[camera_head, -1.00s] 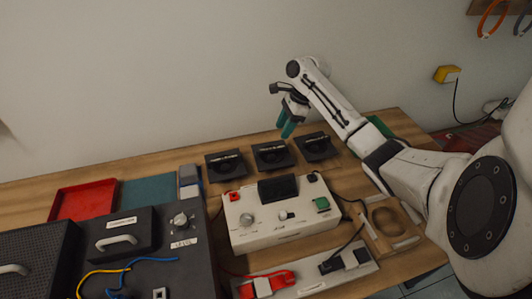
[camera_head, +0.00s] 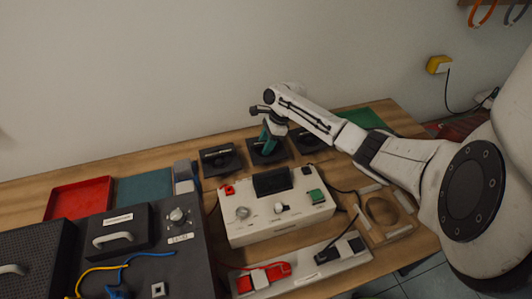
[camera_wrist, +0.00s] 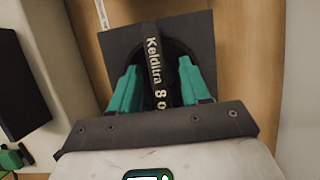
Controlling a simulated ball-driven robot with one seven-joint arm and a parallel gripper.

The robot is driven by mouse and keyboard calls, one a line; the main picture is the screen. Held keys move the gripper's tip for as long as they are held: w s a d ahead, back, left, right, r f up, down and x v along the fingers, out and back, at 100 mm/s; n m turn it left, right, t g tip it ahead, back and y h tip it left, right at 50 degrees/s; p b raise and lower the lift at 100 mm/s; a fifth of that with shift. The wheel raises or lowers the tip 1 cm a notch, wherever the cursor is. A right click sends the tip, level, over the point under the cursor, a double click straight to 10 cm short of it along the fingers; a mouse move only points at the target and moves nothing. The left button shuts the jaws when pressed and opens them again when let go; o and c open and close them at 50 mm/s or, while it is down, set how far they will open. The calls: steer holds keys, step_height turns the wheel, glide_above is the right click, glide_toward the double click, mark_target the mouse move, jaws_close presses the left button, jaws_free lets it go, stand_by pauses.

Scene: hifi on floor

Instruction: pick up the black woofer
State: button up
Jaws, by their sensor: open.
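Three black square plates with round centres stand in a row at the back of the table. The middle one (camera_head: 257,158) is under my gripper (camera_head: 267,150) in the head view. In the wrist view this black woofer (camera_wrist: 194,38) has a raised strip lettered "Keldtra 8 o", the rest cut off. My gripper (camera_wrist: 158,70) is open, its green fingers on either side of the lettered strip, with nothing seen gripped. I cannot tell whether the fingertips touch the woofer. In the head view the fingers hide part of it.
Similar black plates stand left (camera_head: 220,160) and right (camera_head: 309,140) of it. A white control box (camera_head: 275,219) stands just in front. A red tray (camera_head: 78,200) and a dark case (camera_head: 118,232) lie to the left. The wall is close behind.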

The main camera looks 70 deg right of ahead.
jaws_close()
stand_by(0.4)
stand_by(0.9)
steer(key=shift+r, duration=0.1)
